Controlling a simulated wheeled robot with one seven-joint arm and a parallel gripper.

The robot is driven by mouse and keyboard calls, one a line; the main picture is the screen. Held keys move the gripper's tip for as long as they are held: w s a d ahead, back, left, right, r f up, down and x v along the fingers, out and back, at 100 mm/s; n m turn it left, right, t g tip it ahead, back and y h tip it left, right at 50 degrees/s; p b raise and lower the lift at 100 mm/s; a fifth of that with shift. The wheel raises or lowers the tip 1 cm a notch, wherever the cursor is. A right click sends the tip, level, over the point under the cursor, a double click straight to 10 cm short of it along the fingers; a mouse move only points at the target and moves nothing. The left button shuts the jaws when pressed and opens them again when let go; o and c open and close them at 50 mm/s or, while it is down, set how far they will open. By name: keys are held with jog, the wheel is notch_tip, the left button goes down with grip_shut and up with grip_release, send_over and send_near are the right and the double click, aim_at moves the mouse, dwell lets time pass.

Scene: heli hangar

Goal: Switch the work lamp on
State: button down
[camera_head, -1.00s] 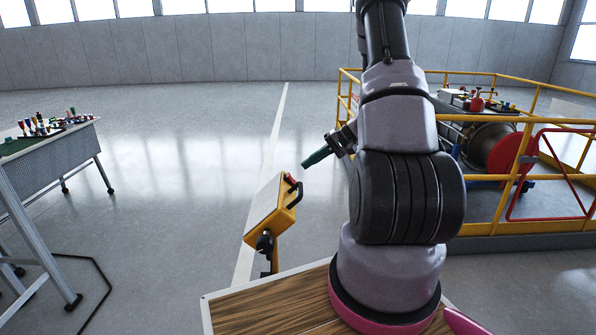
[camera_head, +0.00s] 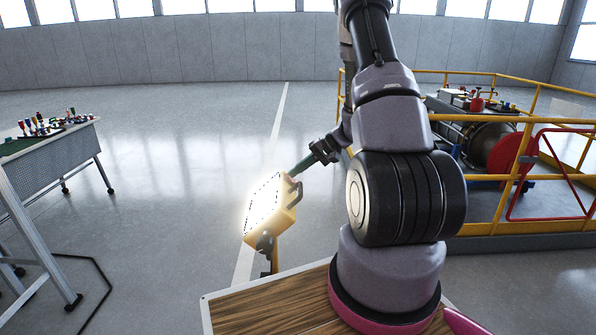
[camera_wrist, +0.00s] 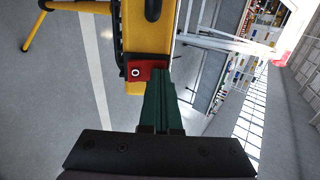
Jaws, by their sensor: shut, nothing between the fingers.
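The yellow work lamp (camera_head: 266,209) stands on its stand just beyond the wooden deck, its panel glowing bright white. A black handle is on its right side. In the wrist view the lamp's yellow housing (camera_wrist: 148,40) fills the top middle, and a red switch (camera_wrist: 137,73) marked with a white ring sits at its lower edge. My gripper (camera_head: 297,172) has green fingers, shut and empty. Their tips are at the lamp's upper back edge. In the wrist view the fingertips (camera_wrist: 158,76) are right beside the red switch and seem to touch it; the exact contact is hard to tell.
A table with small coloured items (camera_head: 45,140) stands at the left. A yellow railing (camera_head: 500,118) surrounds machinery with a red disc at the right. A wooden deck (camera_head: 265,307) lies in front. The grey floor between is mostly clear.

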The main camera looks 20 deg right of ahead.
jog(key=shift+s+d+f, duration=0.3)
jog(key=shift+d+f, duration=0.05)
jog(key=shift+d, duration=0.3)
